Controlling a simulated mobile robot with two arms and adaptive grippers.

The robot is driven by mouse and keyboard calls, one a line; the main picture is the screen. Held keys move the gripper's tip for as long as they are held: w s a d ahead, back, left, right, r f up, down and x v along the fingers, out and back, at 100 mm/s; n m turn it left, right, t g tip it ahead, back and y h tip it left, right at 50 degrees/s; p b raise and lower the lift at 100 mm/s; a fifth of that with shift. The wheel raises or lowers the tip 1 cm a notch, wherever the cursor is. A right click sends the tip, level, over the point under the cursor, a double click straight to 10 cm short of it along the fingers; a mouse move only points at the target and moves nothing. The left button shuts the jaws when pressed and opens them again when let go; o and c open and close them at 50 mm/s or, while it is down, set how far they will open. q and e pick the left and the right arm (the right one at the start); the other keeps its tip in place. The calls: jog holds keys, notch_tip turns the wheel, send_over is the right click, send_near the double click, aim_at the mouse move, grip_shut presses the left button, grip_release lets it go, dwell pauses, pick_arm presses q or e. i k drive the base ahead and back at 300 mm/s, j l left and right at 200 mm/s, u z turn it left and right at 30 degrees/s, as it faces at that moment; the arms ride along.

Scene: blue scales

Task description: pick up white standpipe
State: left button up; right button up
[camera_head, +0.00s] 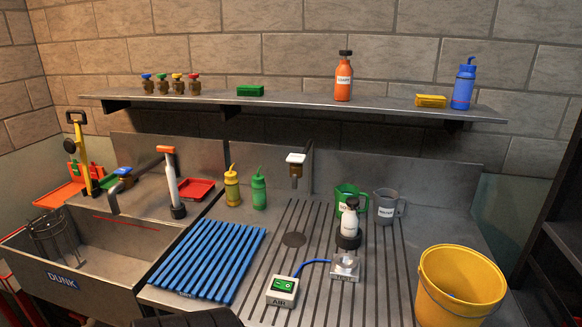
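A white standpipe (172,184) stands nearly upright on a black foot on the ledge at the right rear of the sink. An orange piece lies across its top. No gripper holds it. A dark rounded shape shows at the bottom edge, left of centre; it may be part of my own body. No gripper fingers can be made out in the view.
The sink (110,232) holds a wire basket (52,236). A faucet (122,186) and a red tray (195,190) flank the standpipe. Yellow (232,190) and green bottles (259,192) stand to its right. A blue slatted rack (210,262) and yellow bucket (458,285) are nearer.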

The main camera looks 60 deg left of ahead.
aim_at(171, 176)
jog(key=u, duration=2.8)
jog(key=i+j+u, duration=0.4)
jog(key=i+u, duration=0.2)
jog(key=i, duration=0.15)
